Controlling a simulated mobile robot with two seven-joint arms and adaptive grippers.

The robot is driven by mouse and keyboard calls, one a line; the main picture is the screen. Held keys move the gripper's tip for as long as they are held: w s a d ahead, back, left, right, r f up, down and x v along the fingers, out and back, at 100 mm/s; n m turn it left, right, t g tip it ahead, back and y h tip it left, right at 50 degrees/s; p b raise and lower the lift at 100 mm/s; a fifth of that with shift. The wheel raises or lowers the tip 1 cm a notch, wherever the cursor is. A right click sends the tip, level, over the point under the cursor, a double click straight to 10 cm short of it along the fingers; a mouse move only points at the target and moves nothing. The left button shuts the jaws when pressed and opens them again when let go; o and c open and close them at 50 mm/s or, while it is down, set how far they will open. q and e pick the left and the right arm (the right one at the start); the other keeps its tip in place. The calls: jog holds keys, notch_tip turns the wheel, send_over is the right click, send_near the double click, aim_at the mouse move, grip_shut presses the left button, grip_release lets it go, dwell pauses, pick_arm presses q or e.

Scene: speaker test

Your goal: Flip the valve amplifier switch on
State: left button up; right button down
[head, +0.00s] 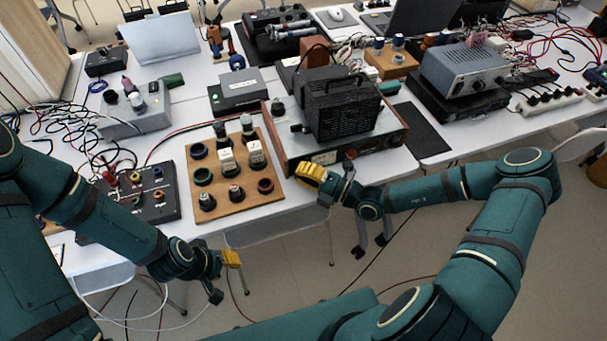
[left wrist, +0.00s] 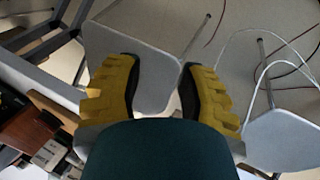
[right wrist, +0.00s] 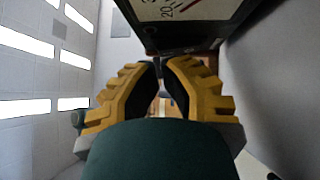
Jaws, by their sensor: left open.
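The valve amplifier (head: 392,134) stands at the table's front edge in the head view, with a black vented cage, a wooden side and a dark front panel. My right gripper (head: 306,176) is at the left part of its front, its fingers drawn together and empty. In the right wrist view the gripper (right wrist: 162,68) is just below the amplifier's dark front, where a white meter face (right wrist: 185,9) shows. I cannot make out the switch; contact is unclear. My left gripper (head: 226,277) is open and empty, low before the table; its fingers also show in the left wrist view (left wrist: 160,75).
A wooden board (head: 237,205) with several knobs and sockets lies left of the amplifier. A black box with coloured sockets (head: 160,203) is further left. A grey instrument (head: 462,72) and cables crowd the right. The floor before the table is open.

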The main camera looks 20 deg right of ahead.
jog(key=w+r+m+g+h+p, duration=0.1)
jog(key=m+p, duration=0.1)
jog(key=p, duration=0.5)
jog(key=shift+w+r+h+p, duration=0.2)
jog(key=shift+h+p, duration=0.1)
jog(key=shift+p, duration=0.1)
jog(key=shift+m+g+p, duration=0.3)
jog(key=shift+p, duration=0.2)
jog(key=shift+f, duration=0.2)
jog(key=shift+w, duration=0.15)
